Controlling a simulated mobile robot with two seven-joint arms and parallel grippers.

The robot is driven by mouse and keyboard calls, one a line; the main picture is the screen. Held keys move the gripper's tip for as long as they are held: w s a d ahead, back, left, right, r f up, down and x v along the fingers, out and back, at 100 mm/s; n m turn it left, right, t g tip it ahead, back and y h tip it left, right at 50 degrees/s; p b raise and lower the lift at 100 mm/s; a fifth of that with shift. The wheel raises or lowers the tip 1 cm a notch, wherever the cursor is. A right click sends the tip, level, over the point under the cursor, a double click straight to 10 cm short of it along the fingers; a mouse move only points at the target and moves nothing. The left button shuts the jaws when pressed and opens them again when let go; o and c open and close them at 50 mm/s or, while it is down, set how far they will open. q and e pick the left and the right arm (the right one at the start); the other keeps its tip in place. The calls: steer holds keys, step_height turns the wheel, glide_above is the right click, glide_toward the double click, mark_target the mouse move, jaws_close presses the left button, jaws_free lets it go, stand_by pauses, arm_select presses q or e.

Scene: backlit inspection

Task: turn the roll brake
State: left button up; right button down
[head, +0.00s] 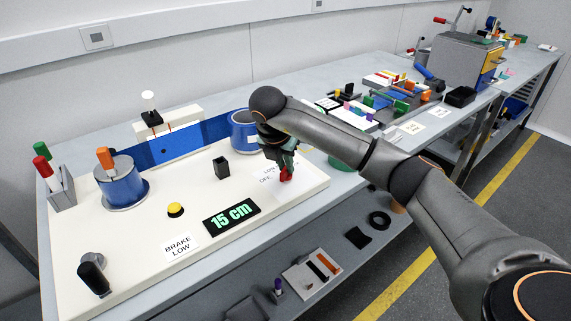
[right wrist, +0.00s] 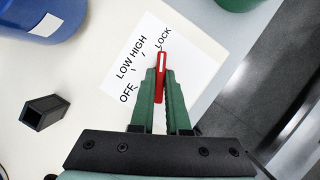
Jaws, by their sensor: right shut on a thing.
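The roll brake is a red lever knob (head: 287,174) on the right end of the cream board, over a white label plate (right wrist: 205,50) with OFF, LOW, HIGH and LOCK. My right gripper (head: 283,162) points down at it. In the right wrist view its green fingers lie on both sides of the red knob (right wrist: 162,68), shut on it. The knob's far end, with a white line, is close to the word LOCK. A card (head: 178,246) at the board's front reads BRAKE LOW. My left gripper is not in view.
A black-handled crank (head: 93,278) is at the front left.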

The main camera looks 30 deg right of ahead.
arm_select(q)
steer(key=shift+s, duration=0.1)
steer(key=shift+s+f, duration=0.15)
arm_select(e)
steer(key=c, duration=0.9)
jaws_free()
steer(key=shift+r, duration=0.15)
arm_select(q)
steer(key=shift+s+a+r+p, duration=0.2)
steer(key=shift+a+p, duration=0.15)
steer(key=shift+p, duration=0.15)
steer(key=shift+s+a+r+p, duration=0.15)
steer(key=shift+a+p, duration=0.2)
steer(key=shift+p, duration=0.1)
arm_select(e)
steer(key=v, duration=1.2)
steer(key=shift+a, duration=0.15)
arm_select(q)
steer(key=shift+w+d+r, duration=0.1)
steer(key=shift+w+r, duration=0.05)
arm_select(e)
steer(key=shift+s, duration=0.1)
